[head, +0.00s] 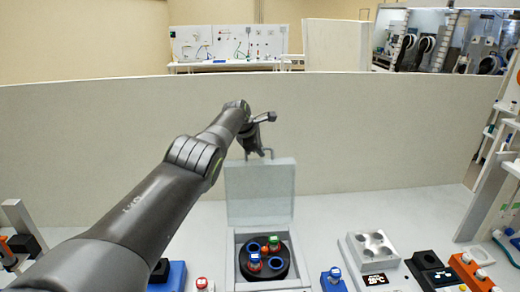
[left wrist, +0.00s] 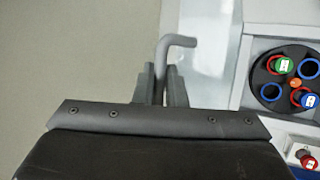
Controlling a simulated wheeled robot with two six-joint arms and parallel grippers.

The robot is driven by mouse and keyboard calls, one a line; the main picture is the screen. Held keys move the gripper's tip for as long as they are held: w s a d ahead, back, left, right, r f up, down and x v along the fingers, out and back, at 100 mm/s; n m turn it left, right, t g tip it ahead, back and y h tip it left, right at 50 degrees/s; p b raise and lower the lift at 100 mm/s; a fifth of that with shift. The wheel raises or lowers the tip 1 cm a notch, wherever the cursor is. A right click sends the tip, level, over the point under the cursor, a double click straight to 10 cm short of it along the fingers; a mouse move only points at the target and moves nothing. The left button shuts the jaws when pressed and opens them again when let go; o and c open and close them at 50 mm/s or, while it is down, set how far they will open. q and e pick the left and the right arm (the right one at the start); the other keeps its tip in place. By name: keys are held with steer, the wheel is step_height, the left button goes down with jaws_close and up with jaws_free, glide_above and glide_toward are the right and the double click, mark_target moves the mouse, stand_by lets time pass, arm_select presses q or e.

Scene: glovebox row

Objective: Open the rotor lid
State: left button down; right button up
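The rotor lid (head: 261,192) is a pale, see-through panel standing nearly upright at the back of a white centrifuge box (head: 233,262). The black rotor (head: 242,258) lies uncovered, with blue and red ring holes and capped tubes. My left gripper (head: 259,152) is at the lid's top edge, at its grey bent handle (left wrist: 178,41). In the left wrist view the handle lies between the two fingers (left wrist: 160,85), which appear closed on it. The rotor also shows there at the right (left wrist: 268,80). My right gripper is not in view.
A pale wall (head: 380,140) stands close behind the lid and arm. Right of the box are a blue tube holder (head: 333,284), a white block with round wells (head: 374,248) and a black device (head: 428,268). A blue block (head: 172,278) stands left of the box.

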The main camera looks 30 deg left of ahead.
arm_select(q)
steer(key=c, duration=1.5)
jaws_free()
steer(key=shift+s+f, duration=0.2)
steer(key=shift+f, duration=0.2)
steer(key=shift+r, duration=0.15)
steer(key=shift+r+p, duration=0.45)
steer(key=shift+r, duration=0.1)
steer(key=shift+s+a+r+p, duration=0.35)
steer(key=shift+s+r, duration=0.2)
steer(key=shift+r, duration=0.1)
steer(key=b+v, duration=0.5)
steer(key=v, duration=1)
steer(key=shift+d+r+b, duration=0.15)
steer(key=shift+d+b, duration=0.05)
steer(key=shift+b, duration=0.2)
